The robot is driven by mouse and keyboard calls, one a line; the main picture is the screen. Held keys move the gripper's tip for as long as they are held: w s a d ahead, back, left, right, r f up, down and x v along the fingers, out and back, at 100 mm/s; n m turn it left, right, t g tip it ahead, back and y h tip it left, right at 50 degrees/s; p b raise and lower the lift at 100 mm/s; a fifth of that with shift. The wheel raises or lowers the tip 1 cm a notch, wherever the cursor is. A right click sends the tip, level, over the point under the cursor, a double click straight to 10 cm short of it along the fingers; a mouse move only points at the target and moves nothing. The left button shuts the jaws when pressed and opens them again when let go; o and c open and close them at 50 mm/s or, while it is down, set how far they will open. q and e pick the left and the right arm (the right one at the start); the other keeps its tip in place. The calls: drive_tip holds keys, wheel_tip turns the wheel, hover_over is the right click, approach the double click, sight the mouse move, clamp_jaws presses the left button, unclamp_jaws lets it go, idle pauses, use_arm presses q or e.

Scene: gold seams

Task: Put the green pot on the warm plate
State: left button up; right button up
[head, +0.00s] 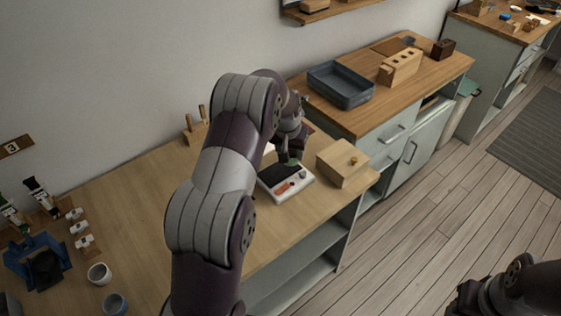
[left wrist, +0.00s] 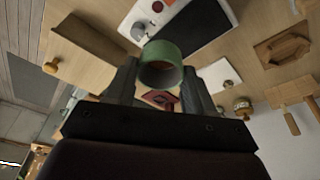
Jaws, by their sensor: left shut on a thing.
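The green pot (left wrist: 160,66) is a small round cup between the fingers of my left gripper (left wrist: 159,82), which is shut on it. In the head view a little of the green pot (head: 293,162) shows below my left gripper (head: 291,152), at the back edge of the warm plate. The warm plate (head: 301,176) is a white unit with a dark top, a red mark and a knob; its dark top also shows in the left wrist view (left wrist: 194,28). I cannot tell whether the pot touches it. My right arm is at the lower right; its jaws are unclear.
A wooden box with a knob (head: 343,164) stands close to the right of the warm plate. A blue tray (head: 341,84) and a wooden block with holes (head: 400,68) are on the farther counter. Two cups (head: 99,273) stand at the front left.

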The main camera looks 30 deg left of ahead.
use_arm(q)
drive_tip(key=a+f, duration=0.1)
drive_tip(key=a, duration=0.1)
drive_tip(key=a+f, duration=0.1)
drive_tip(key=shift+a+f, duration=0.15)
drive_tip(key=shift+a, duration=0.2)
drive_tip(key=shift+f+p, duration=0.4)
drive_tip(key=shift+f, duration=1.75)
drive_tip(key=o, duration=1)
drive_tip(key=shift+r, duration=0.55)
drive_tip(key=s+d+v, duration=0.1)
drive_tip(key=v, duration=1.1)
drive_tip(key=s+d+m, duration=0.1)
drive_tip(key=s+d, duration=0.6)
drive_tip(key=s, duration=0.4)
drive_tip(key=s+d+m+g, duration=0.1)
drive_tip(key=s+d, duration=0.7)
drive_tip(key=s, duration=0.4)
drive_tip(key=shift+g+b, duration=0.3)
drive_tip(key=shift+b, duration=0.05)
